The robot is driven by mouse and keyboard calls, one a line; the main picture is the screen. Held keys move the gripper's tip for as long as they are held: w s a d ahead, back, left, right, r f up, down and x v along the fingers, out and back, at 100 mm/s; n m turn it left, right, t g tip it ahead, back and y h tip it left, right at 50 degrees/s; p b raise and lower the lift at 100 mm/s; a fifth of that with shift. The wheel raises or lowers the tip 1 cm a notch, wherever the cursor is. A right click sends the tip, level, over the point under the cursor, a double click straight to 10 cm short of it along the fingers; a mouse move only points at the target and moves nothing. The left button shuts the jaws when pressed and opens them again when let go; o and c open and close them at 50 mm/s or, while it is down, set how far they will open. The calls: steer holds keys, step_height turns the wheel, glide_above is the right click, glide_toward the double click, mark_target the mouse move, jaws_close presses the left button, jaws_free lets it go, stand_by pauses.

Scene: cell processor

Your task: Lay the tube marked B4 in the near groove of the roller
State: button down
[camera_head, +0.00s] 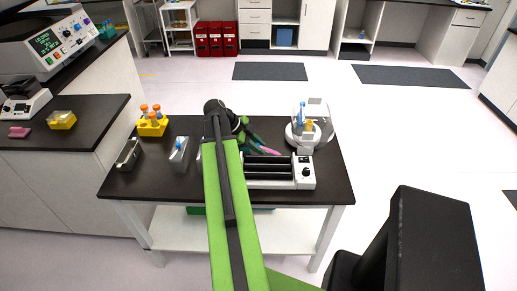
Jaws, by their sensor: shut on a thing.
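The roller (268,170) is a white unit on the dark bench top, with dark parallel bars and a control box at its right end. My green arm reaches over the bench from the front and hides the roller's left part. My gripper (256,141) is small and partly hidden, just behind the roller. It is shut on a slim thing with a pink part (269,151), which looks like a tube. The thing lies slanted by the roller's back edge; I cannot tell whether it touches. No B4 mark can be read, and the near groove holds no visible tube.
A yellow rack (152,126) with orange-capped tubes stands at the bench's left back. A grey holder (179,152) and a small dark-topped box (129,155) are left of my arm. A round white device (308,130) stands behind the control box. The bench's right front is clear.

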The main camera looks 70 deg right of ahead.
steer(key=shift+f+b, duration=0.45)
steer(key=shift+f, duration=0.5)
steer(key=shift+r, duration=0.1)
steer(key=c, duration=1.2)
jaws_free()
steer(key=shift+o, duration=0.2)
steer(key=p+v, duration=1.3)
steer(key=v, duration=0.4)
steer(key=shift+r+p, duration=0.2)
steer(key=shift+p, duration=0.2)
